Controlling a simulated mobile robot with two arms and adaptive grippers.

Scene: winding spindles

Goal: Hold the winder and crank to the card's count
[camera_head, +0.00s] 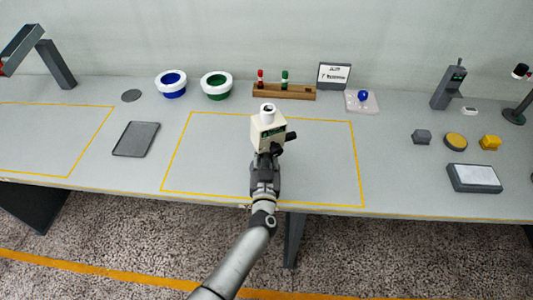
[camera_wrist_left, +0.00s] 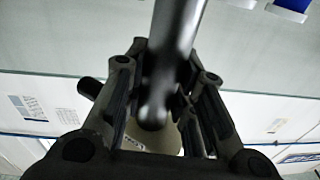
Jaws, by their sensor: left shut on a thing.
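The cream box-shaped winder (camera_head: 264,133) is inside the yellow outline at mid-table. It has a white piece on top and a dark crank (camera_head: 288,138) on its right side. My left gripper (camera_head: 265,160) is at the winder's near side and shut on it. In the left wrist view, a dark bar (camera_wrist_left: 170,60) runs between the fingers of my left gripper (camera_wrist_left: 155,95), with a pale part behind it. The card (camera_head: 334,74) stands at the back; a 7 seems to show, but its other text is too small to read. My right gripper is not in view.
A wooden rack (camera_head: 284,92) with red and green pieces stands behind the winder. Blue (camera_head: 172,84) and green (camera_head: 216,86) bowls with white rims are at back left. A dark tray (camera_head: 136,139) lies left. A clear pad (camera_head: 373,104) holds a blue ball. Several small items stand right.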

